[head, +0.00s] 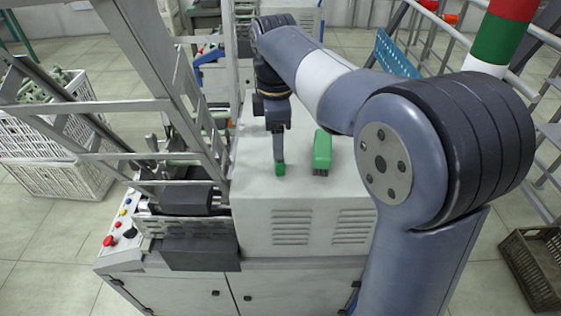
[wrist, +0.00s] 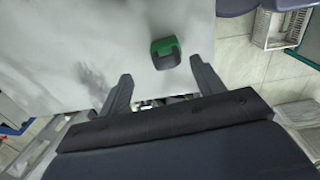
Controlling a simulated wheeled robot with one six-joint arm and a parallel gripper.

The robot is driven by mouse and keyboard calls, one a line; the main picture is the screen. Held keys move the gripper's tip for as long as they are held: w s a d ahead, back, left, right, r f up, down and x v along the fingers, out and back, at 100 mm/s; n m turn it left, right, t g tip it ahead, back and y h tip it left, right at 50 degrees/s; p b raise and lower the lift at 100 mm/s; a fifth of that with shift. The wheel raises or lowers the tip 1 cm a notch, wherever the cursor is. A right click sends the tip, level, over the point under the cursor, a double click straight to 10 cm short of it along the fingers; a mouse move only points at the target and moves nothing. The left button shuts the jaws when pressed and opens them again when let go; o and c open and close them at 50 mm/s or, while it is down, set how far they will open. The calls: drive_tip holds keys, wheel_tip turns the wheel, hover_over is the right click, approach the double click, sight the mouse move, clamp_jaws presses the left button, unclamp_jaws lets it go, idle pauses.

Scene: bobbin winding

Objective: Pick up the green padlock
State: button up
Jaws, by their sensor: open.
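The green padlock (head: 280,169) is a small green block on the pale machine top in the head view, right at the lower end of my gripper (head: 279,152). In the wrist view a green and dark grey piece, apparently the padlock (wrist: 165,46), lies just beyond and between the fingertips of my gripper (wrist: 161,70). The fingers are spread apart and empty, and the piece is nearer the right finger. The gripper hides part of the padlock in the head view, and I cannot tell whether they touch.
A green brush (head: 322,150) with dark bristles lies right of the padlock on the machine top (head: 255,208). A grey metal frame (head: 165,60) rises on the left. White crates (head: 55,150) stand at far left. The machine top's front is clear.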

drive_tip(key=shift+s+a+f, duration=0.1)
drive_tip(key=shift+s+f, duration=0.1)
drive_tip(key=shift+f, duration=0.5)
drive_tip(key=f, duration=0.3)
drive_tip(key=d+f, duration=0.1)
drive_tip(key=shift+s+f, duration=0.15)
drive_tip(key=shift+s, duration=0.2)
drive_tip(key=shift+a+f, duration=0.1)
drive_tip(key=shift+f, duration=0.3)
drive_tip(key=c, duration=1.1)
drive_tip(key=shift+r, duration=0.1)
